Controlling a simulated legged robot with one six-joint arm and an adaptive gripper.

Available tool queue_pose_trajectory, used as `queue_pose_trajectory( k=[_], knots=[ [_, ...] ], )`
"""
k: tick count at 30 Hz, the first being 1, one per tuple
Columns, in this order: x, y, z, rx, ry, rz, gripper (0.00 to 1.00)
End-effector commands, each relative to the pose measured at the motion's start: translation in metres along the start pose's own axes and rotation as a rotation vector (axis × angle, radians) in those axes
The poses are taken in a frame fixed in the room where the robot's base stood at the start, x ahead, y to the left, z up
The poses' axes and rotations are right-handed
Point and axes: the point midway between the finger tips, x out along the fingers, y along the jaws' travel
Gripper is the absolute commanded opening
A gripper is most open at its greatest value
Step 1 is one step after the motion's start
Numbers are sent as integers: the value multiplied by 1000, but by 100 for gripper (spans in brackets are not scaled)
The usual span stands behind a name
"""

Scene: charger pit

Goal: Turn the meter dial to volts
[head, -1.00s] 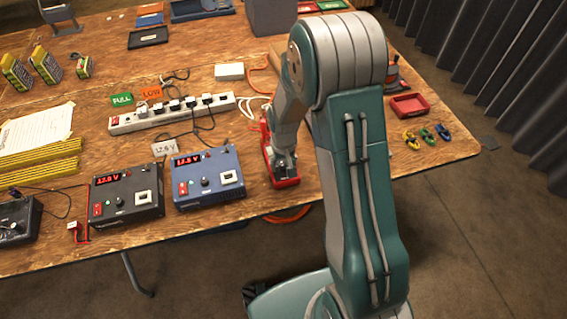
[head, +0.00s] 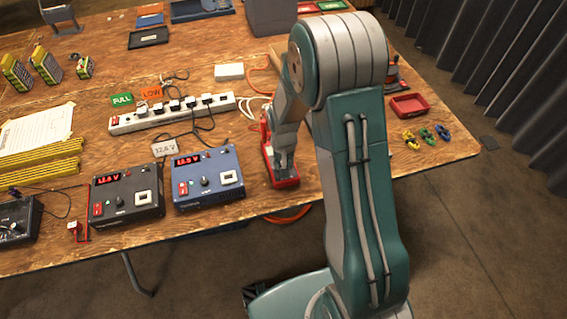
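A red-cased device (head: 285,183), which looks like the meter, lies near the front edge of the table. My gripper (head: 284,163) is pointed down over it, at or very close to its top face. The gripper and wrist cover most of that face, so its dial and any marks are hidden. The fingertips are too small and covered to show whether they are open or shut, or whether they touch. A black box with a knob (head: 15,222) is cut off at the left edge.
A blue charger (head: 207,180) stands just left of my gripper, and a dark charger (head: 126,195) beyond it, both with lit red displays. A power strip (head: 172,112) with plugs and cables lies behind. A red tray (head: 409,105) and coloured clips (head: 427,135) are at right.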

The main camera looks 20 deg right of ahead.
Motion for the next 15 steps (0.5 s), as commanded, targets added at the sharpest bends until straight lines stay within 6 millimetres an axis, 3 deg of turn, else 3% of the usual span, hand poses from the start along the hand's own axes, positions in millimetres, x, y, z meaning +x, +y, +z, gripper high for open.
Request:
queue_pose_trajectory(
  k=[15],
  knots=[
    [2,0,2,479,-6,2,0]
  ],
)
